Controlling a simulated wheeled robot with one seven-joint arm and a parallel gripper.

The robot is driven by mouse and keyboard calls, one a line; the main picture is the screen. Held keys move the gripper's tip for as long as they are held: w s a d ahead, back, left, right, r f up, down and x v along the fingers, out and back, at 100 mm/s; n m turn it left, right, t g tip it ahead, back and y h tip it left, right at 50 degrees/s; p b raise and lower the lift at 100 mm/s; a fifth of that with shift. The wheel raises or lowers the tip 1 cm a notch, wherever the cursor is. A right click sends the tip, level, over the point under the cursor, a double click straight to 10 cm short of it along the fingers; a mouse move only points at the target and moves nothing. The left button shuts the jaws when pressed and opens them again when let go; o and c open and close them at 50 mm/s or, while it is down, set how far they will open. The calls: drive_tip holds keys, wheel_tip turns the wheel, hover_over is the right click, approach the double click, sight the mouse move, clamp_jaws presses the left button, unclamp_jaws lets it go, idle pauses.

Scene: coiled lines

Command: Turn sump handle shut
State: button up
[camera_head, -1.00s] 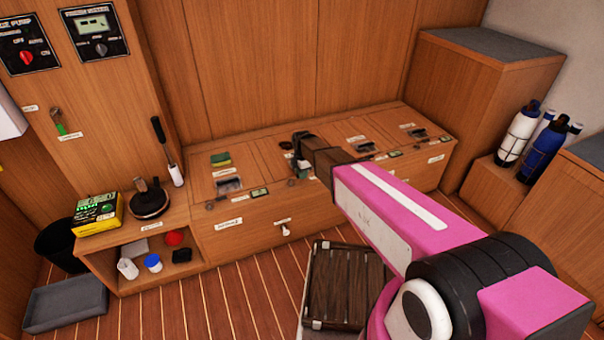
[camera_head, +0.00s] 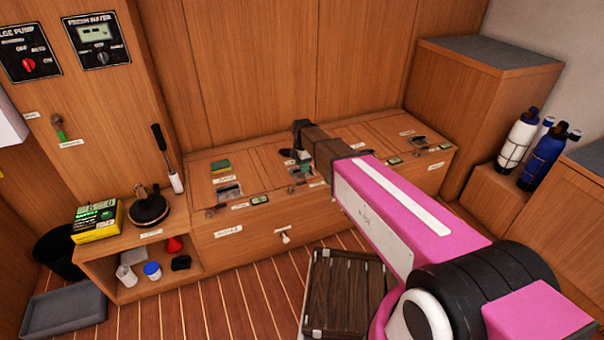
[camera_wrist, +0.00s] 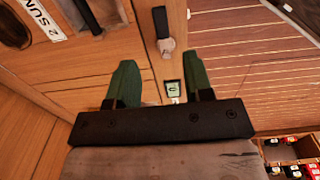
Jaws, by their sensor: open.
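My gripper (camera_head: 303,170) hangs over the middle of the low wooden bench (camera_head: 268,225), partly hidden by my arm in the head view. In the wrist view its two green fingers (camera_wrist: 160,66) are apart with nothing between the tips. A small lever handle (camera_wrist: 164,27) with a dark grip and a metal end lies just beyond the fingertips, roughly in line with the gap and apart from them. The handle's own name cannot be read.
A small green display (camera_wrist: 173,88) shows between the fingers, near the handle. A slatted crate (camera_head: 345,290) stands on the floor in front. Bottles (camera_head: 517,140) stand at the right.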

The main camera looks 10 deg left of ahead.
drive_tip(key=shift+r, duration=1.05)
